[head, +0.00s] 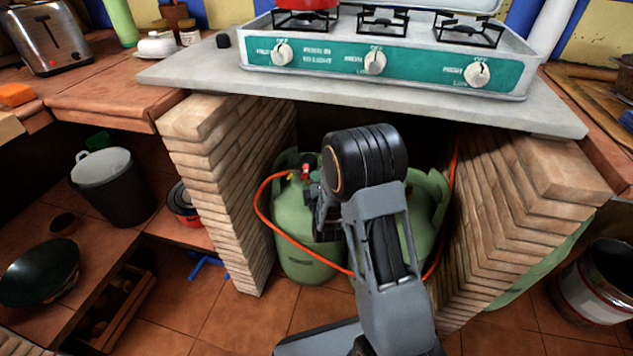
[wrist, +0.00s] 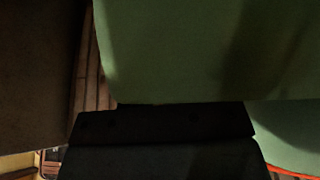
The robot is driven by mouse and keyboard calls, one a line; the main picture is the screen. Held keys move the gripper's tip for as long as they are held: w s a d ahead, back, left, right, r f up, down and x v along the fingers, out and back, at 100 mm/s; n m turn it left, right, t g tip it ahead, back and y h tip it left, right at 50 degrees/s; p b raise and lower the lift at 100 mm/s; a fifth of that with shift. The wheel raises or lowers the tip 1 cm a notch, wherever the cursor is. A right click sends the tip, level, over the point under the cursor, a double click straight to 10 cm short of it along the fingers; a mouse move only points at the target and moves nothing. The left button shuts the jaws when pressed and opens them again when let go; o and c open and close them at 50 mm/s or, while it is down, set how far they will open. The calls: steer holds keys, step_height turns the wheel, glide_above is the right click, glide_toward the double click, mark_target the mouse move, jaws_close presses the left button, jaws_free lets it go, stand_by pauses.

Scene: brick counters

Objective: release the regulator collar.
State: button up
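A green gas cylinder (head: 300,250) stands in the brick alcove under the stove. On its top are a small red part (head: 306,169) and yellowish fittings, apparently the regulator, where an orange hose (head: 262,205) meets it. The finger opening is not visible.
A second green cylinder (head: 428,205) stands at right in the alcove. Brick walls (head: 215,180) and (head: 500,210) close in both sides, with a counter slab (head: 190,70) above. The hose loops low across the front. Tiled floor (head: 235,325) is open in front at left.

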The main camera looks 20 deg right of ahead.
steer(key=shift+o, duration=0.7)
steer(key=s+a+p, duration=0.1)
steer(key=s+p, duration=0.8)
steer(key=s, duration=0.4)
steer(key=shift+s+a, duration=0.3)
steer(key=shift+a, duration=0.1)
